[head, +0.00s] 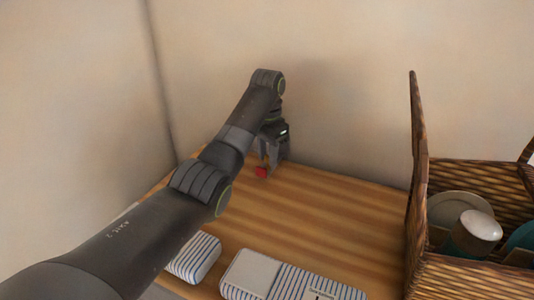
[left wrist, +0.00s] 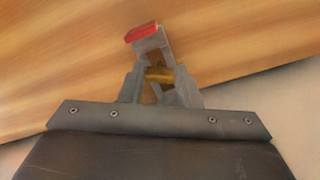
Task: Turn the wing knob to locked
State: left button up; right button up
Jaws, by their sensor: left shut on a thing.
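My left gripper (head: 266,164) is low over the wooden top, near the back wall, pointing down. In the left wrist view its grey fingers (left wrist: 154,50) come together and are shut. A small red piece (head: 261,172) shows at the fingertips; it also shows in the left wrist view (left wrist: 141,32). It looks like the wing knob, gripped at the tips, but the fingers hide most of it. I cannot make out its mount or any locked marking. My right gripper is not in view.
A wicker basket (head: 416,190) with its lid raised stands at the right, with a plate (head: 462,207) and a cup (head: 481,225) inside. Blue-and-white striped bundles (head: 197,257) lie at the front of the wooden top (head: 330,215). Walls close off the back and left.

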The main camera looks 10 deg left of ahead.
pick_arm(q)
jog(key=n, duration=0.5)
jog(key=shift+d+r, duration=0.1)
jog(key=shift+r, duration=0.05)
dwell(0.6)
jog(key=o, duration=0.7)
jog(key=shift+o, duration=1.4)
notch_tip(320, 180, up, 17)
jog(key=shift+r, duration=0.15)
